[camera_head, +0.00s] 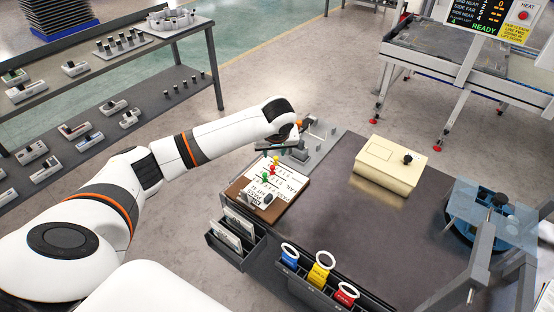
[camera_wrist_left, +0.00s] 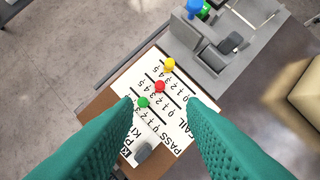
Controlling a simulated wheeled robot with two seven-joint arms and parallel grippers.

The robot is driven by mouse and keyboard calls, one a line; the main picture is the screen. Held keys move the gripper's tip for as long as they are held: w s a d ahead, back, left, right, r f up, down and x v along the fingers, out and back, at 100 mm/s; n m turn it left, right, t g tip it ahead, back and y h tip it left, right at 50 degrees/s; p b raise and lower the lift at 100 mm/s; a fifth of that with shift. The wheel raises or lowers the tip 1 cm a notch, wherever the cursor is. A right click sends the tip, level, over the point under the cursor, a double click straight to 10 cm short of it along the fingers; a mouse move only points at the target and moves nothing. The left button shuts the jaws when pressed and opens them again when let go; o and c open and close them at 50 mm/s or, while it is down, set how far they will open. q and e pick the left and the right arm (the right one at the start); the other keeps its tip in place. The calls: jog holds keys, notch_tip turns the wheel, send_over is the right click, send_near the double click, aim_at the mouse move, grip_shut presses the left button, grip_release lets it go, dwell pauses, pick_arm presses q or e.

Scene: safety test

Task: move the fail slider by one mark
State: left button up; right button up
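A brown board (camera_head: 237,187) with white printed sheets lies at the table's left side. It also shows in the left wrist view (camera_wrist_left: 97,106), where its sheet has rows of numbers and the words PASS and FAIL. A yellow knob (camera_wrist_left: 169,64), a red knob (camera_wrist_left: 159,87) and a green knob (camera_wrist_left: 143,102) stand along the lines. I cannot tell for sure which knob is the fail slider. My left gripper (camera_wrist_left: 160,103) is open above the board, with its two green fingers apart and no knob clasped. In the head view my left gripper (camera_head: 282,148) is above the board's far end. My right gripper is out of view.
A grey fixture (camera_head: 318,135) stands just beyond the board. A cream box (camera_head: 385,165) with a black knob sits on the dark table (camera_head: 340,225). Card holders (camera_head: 232,243) and a rack with coloured tags (camera_head: 320,275) line the near edge. The table's middle is clear.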

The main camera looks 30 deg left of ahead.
aim_at(272, 167)
pick_arm(q)
jog(key=x, duration=0.9)
jog(key=shift+f, duration=0.25)
jog(key=shift+a+f, duration=0.15)
jog(key=shift+f, duration=0.1)
jog(key=shift+w+f, duration=0.1)
jog(key=shift+f, duration=0.15)
jog(key=shift+a+f, duration=0.1)
jog(key=shift+f, duration=0.05)
grip_shut()
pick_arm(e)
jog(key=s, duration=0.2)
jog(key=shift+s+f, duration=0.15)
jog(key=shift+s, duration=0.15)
